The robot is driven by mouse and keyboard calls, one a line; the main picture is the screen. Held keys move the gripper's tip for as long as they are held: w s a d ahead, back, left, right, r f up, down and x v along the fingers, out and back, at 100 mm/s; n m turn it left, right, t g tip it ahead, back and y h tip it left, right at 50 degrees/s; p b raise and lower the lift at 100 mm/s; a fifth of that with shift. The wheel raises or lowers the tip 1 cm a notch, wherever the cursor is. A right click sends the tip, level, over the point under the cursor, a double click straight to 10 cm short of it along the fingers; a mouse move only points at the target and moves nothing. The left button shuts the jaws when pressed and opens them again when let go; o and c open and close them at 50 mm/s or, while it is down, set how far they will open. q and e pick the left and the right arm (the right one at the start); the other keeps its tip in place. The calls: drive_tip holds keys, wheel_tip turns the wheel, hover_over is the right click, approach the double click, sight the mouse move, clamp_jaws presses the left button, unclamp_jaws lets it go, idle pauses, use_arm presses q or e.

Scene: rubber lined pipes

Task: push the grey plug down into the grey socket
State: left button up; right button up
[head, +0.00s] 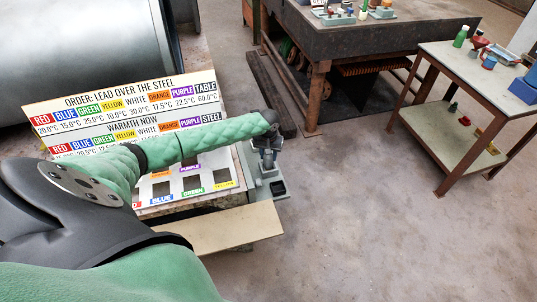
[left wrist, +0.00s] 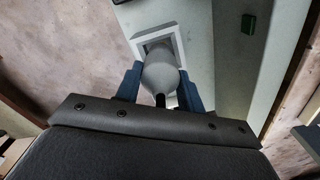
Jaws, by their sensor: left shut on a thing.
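The grey plug (left wrist: 160,72) is a smooth, rounded light-grey piece in the left wrist view. My left gripper (left wrist: 160,84) has its blue fingers shut on the plug, one on each side. The grey socket (left wrist: 139,40) shows as a pale square frame around the plug's far end. The plug overlaps the opening; how deep it sits I cannot tell. In the head view my left gripper (head: 267,152) points down over a grey-blue fixture (head: 265,188) at the board's right edge. There the arm mostly hides the plug. My right gripper is not in view.
A printed board (head: 120,105) with coloured labels and square cutouts lies left of the fixture. A tan panel (head: 228,228) juts out in front. A dark workbench (head: 365,40) and a small side table (head: 475,70) stand beyond open floor.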

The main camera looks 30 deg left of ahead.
use_arm(q)
drive_tip(key=shift+f, duration=0.8)
drive_tip(key=o, duration=1.1)
drive_tip(key=shift+o, duration=0.2)
